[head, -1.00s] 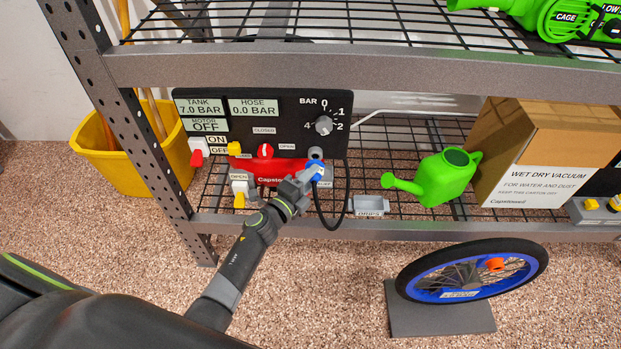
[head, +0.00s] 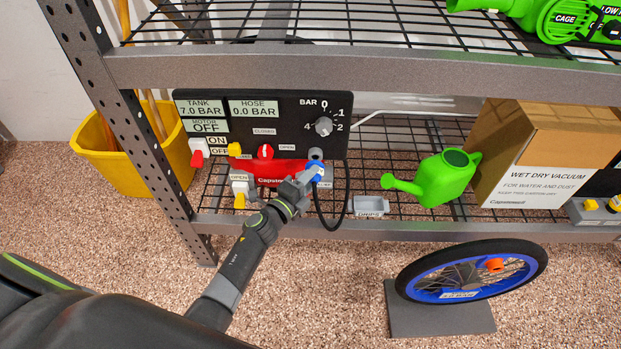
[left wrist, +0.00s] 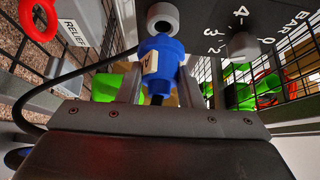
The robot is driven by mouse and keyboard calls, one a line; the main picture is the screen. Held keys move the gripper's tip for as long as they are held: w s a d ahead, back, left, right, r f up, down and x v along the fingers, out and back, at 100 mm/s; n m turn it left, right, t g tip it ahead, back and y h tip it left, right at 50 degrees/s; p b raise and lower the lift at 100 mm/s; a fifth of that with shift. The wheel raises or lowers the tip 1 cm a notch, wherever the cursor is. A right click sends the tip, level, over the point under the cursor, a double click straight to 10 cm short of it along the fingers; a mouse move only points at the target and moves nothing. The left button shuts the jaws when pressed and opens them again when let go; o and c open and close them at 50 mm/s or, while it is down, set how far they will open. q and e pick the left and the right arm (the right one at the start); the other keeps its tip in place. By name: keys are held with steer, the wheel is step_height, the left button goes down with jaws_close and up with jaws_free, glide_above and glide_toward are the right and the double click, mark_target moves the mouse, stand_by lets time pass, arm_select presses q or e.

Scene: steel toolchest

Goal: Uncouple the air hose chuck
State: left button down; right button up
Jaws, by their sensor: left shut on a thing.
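The blue air hose chuck (head: 316,171) is at the lower right of the black compressor panel (head: 288,107). It also shows in the left wrist view (left wrist: 163,62), with a pale label on its side. My left gripper (head: 306,178) is shut on the chuck, with one finger on each side of it. The black hose (head: 346,190) loops down beside the chuck. My right gripper is not in view.
The red tank (head: 280,170), red knob (head: 265,151) and grey regulator knob (head: 324,126) are close by. The hose display reads 0.0 bar. A grey tray (head: 370,205) and green watering can (head: 440,177) stand to the right. The upper shelf edge (head: 350,68) overhangs.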

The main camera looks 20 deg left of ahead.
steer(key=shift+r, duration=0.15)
arm_select(q)
steer(key=shift+w+a+b, duration=0.2)
steer(key=shift+w, duration=0.55)
steer(key=shift+w+a+b, duration=0.15)
steer(key=shift+w+a, duration=0.05)
steer(key=shift+w, duration=0.5)
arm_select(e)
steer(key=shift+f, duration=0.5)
arm_select(q)
steer(key=c, duration=0.9)
jaws_free()
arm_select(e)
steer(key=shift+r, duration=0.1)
arm_select(q)
steer(key=shift+p+v, duration=0.9)
steer(key=shift+v, duration=7.85)
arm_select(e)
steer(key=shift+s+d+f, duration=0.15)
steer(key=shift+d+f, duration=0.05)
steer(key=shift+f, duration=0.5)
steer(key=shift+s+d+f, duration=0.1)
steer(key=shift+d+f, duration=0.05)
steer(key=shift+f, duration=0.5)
